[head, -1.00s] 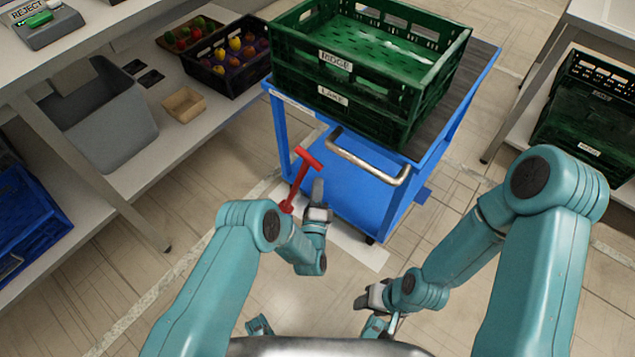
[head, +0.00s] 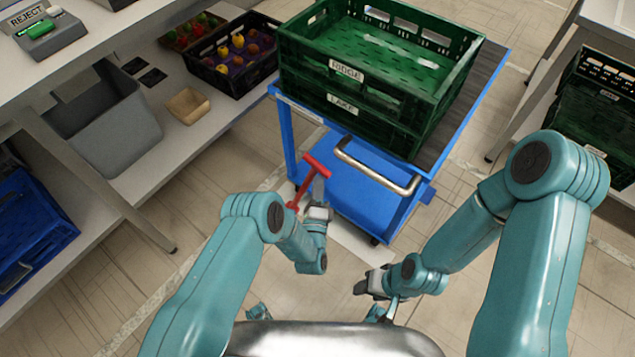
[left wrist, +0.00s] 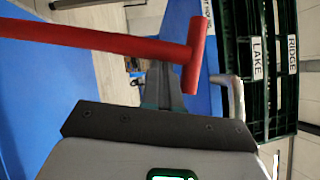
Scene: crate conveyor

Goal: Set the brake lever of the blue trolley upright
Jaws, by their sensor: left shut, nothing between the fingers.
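The blue trolley (head: 360,190) stands ahead of me in the head view. Its red brake lever (head: 304,185), with a T-shaped handle, rises at its near left corner and leans to the right in the picture; I cannot tell its exact angle. My left gripper (head: 319,184) is shut and empty, just right of the lever, close to the T-handle. In the left wrist view the lever (left wrist: 110,40) crosses in front of the shut left fingers (left wrist: 163,80); contact is unclear. My right gripper (head: 366,284) hangs low and right of the left one, its jaws unclear.
Green crates marked RIDGE (head: 345,70) and LAKE (head: 343,103) are stacked on the trolley, above its metal push handle (head: 375,172). A shelf with a grey bin (head: 120,130) stands left, and a rack with dark green crates (head: 600,100) right. Floor between is clear.

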